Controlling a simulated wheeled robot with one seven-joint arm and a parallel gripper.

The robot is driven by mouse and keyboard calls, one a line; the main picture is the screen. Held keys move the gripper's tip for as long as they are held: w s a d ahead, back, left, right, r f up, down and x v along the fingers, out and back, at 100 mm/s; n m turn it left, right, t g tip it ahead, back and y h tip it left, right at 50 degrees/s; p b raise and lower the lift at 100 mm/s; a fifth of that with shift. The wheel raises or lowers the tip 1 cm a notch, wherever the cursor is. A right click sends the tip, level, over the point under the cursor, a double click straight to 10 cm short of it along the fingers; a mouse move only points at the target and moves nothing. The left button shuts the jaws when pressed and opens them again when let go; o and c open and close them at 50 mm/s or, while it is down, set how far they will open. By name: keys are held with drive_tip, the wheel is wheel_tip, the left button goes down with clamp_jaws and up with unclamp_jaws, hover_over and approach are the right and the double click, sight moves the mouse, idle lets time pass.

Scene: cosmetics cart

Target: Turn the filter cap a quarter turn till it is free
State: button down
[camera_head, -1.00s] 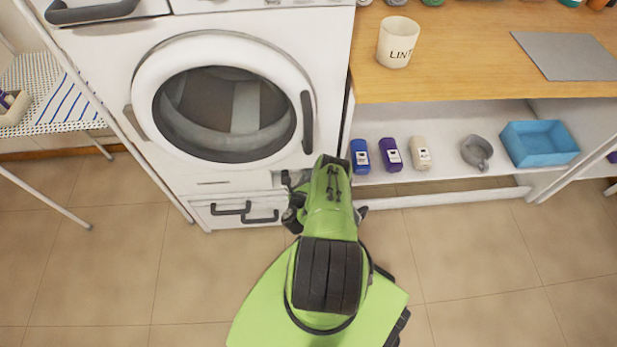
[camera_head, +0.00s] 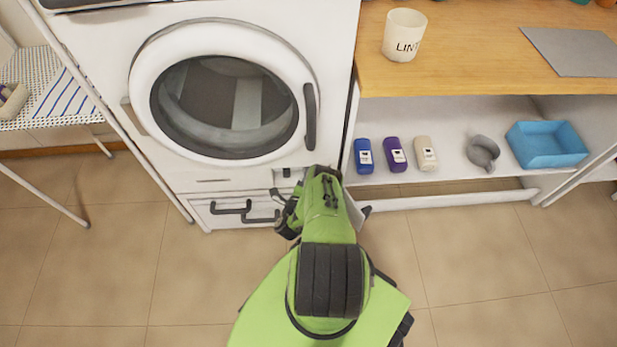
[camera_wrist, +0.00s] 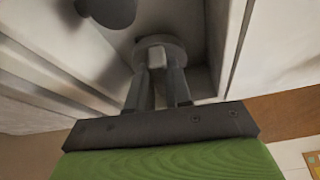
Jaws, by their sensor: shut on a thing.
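The filter cap (camera_wrist: 160,44) is a grey round piece with a pale raised grip bar, set in a recess low on the white machine, in the upper middle of the wrist view. My gripper (camera_wrist: 157,78) is shut on the cap, its two dark fingers on either side of the grip bar. In the head view my gripper is at the lower right front of the washing machine (camera_head: 225,180), mostly hidden by my green arm, which also hides the cap. I cannot tell the cap's angle exactly.
A drawer front with dark handles (camera_head: 232,208) is left of my gripper. The open shelf to the right holds blue (camera_head: 363,155), purple (camera_head: 396,154) and beige (camera_head: 426,153) bottles, a grey scoop (camera_head: 483,152) and a blue bin (camera_head: 546,145). A lint cup (camera_head: 404,35) stands on the wooden top.

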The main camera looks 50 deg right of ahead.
idle(0.4)
drive_tip(key=c, duration=1)
unclamp_jaws()
drive_tip(key=shift+c, duration=0.2)
